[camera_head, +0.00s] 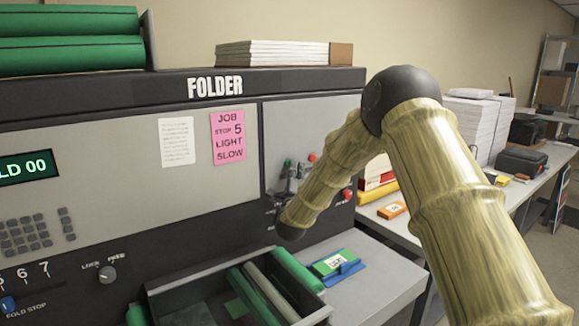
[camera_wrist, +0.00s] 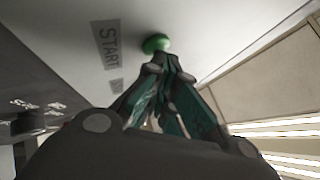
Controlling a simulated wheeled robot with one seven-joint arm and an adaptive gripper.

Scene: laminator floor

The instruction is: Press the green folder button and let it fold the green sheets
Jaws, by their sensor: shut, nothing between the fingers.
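The green button (camera_wrist: 156,43) sits on a pale panel beside a START label (camera_wrist: 107,45) in the wrist view. My gripper (camera_wrist: 166,66) is shut and empty, its fingertips right at the button's near edge; I cannot tell whether they touch it. In the head view my gripper (camera_head: 288,182) is small and dark against the folder's right-hand panel, partly hidden by my arm. The folder (camera_head: 120,150) is a grey machine with a black top band marked FOLDER.
A pink note (camera_head: 228,138) and a white sheet (camera_head: 177,141) are on the folder's face. A red knob (camera_head: 347,195) is right of my gripper. A green-and-white packet on a blue holder (camera_head: 338,264) lies right of the tray. Paper stacks (camera_head: 476,125) stand on the bench behind.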

